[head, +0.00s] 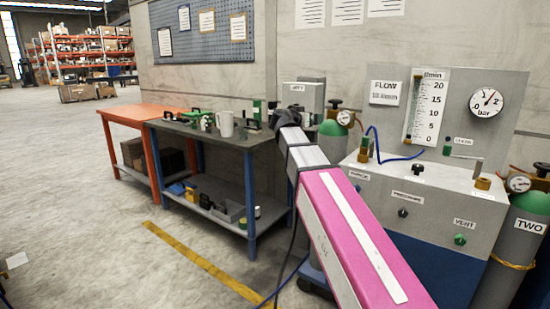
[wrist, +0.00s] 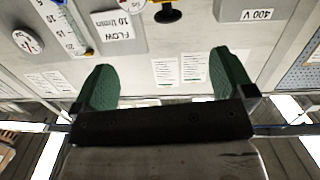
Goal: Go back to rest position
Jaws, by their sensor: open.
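My gripper (wrist: 166,80) shows in the wrist view with its two green fingers wide apart and nothing between them. Beyond the fingers are the wall and a panel, seen upside down. In the head view my arm with its pink link reaches from the lower right up toward the bench (head: 218,137). Its far dark end is in front of the bench's right end, and the fingers cannot be made out clearly there. A white mug (head: 224,123) and several small green-and-black items stand on the bench top.
A flow panel (head: 440,110) with a gauge (head: 486,102) stands on the right above a grey cabinet (head: 425,205). A gas cylinder (head: 510,250) stands at the far right. An orange table (head: 140,112) adjoins the bench.

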